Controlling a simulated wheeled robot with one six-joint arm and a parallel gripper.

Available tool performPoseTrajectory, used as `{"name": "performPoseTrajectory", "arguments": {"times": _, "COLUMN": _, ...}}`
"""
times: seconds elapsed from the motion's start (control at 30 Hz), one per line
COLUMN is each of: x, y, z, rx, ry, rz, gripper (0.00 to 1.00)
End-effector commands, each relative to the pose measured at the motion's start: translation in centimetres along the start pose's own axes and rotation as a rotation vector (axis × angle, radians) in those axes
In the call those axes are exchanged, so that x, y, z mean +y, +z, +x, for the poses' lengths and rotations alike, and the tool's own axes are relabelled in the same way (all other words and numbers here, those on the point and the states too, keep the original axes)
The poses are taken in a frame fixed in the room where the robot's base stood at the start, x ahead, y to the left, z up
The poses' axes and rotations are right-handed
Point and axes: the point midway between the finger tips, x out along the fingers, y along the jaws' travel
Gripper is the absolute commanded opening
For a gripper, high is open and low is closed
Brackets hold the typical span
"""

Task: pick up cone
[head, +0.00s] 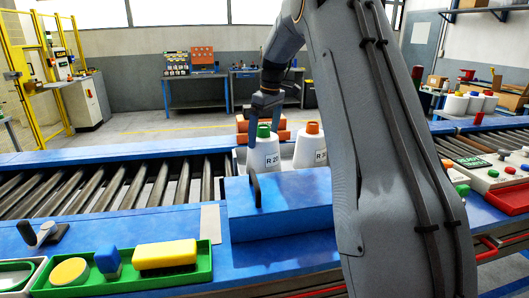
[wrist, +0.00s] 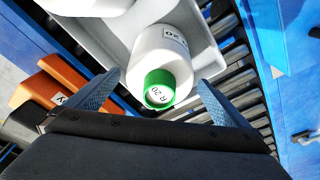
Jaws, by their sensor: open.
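A white yarn cone with a green top (head: 263,150), marked R 20, stands upright in a light grey tray (wrist: 112,39) on the roller conveyor. It also shows in the wrist view as a white cone with a green cap (wrist: 160,88). My gripper (wrist: 150,92) is open, with one finger on either side of the cone's green top. No clear contact shows. A second white cone with an orange top (head: 309,147) stands just right of it in the head view, partly behind my arm.
Orange-brown blocks (head: 241,127) lie behind the cones. A blue box with a black handle (head: 283,205) stands in front of them. The rollers (head: 110,187) to the left are clear.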

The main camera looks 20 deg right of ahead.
Motion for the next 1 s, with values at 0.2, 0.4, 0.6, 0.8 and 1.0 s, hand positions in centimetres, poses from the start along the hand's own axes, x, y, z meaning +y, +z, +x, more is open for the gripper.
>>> {"name": "performPoseTrajectory", "arguments": {"times": 0.2, "x": 0.0, "y": 0.1, "z": 2.0, "rx": 0.000, "ry": -0.001, "rz": 0.001, "gripper": 1.00}}
{"name": "performPoseTrajectory", "arguments": {"times": 0.4, "x": 0.1, "y": 0.1, "z": 2.2, "rx": 0.000, "ry": 0.000, "rz": 0.001, "gripper": 1.00}}
{"name": "performPoseTrajectory", "arguments": {"times": 0.6, "x": 0.1, "y": 0.1, "z": 2.2, "rx": 0.000, "ry": 0.000, "rz": 0.002, "gripper": 0.73}}
{"name": "performPoseTrajectory", "arguments": {"times": 0.8, "x": 0.1, "y": 0.1, "z": 2.2, "rx": 0.000, "ry": 0.000, "rz": 0.002, "gripper": 0.39}}
{"name": "performPoseTrajectory", "arguments": {"times": 1.0, "x": 0.1, "y": 0.0, "z": 2.0, "rx": 0.002, "ry": 0.002, "rz": 0.002, "gripper": 0.24}}
